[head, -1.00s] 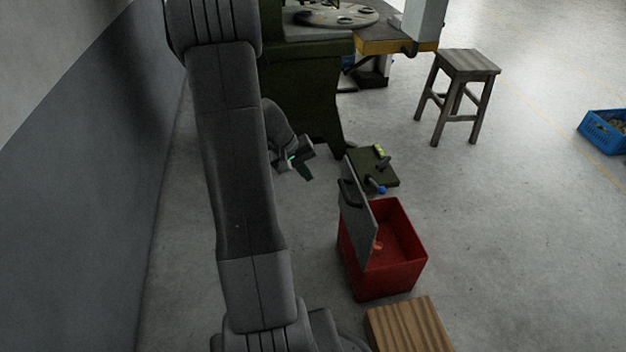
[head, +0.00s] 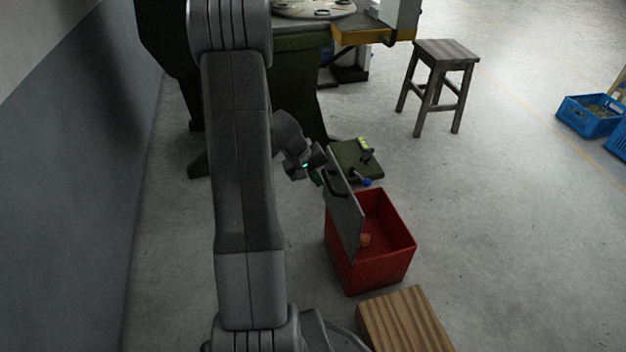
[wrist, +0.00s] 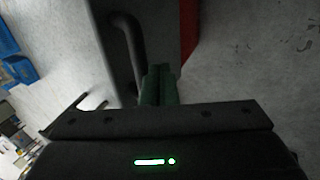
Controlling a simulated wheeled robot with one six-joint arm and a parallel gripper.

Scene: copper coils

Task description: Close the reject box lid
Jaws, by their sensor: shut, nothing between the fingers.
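The red reject box (head: 378,268) stands on the floor, open at the top, with a small reddish piece (head: 365,240) inside. Its grey lid (head: 346,215) stands up steeply along the box's left side, with a dark handle (head: 334,182) on its left face. My gripper (head: 316,178) is shut and empty, just left of the lid near its upper part. In the wrist view the shut green fingers (wrist: 159,84) point at the lid (wrist: 118,50), close beside the dark curved handle (wrist: 132,48). I cannot tell whether they touch. A strip of the red box (wrist: 189,25) shows beyond.
A wooden block or crate (head: 405,322) sits in front of the box. A dark green plate with a blue-knobbed lever (head: 355,160) lies behind it. A stool (head: 440,75) and blue crates (head: 590,116) stand right. The floor right of the box is clear.

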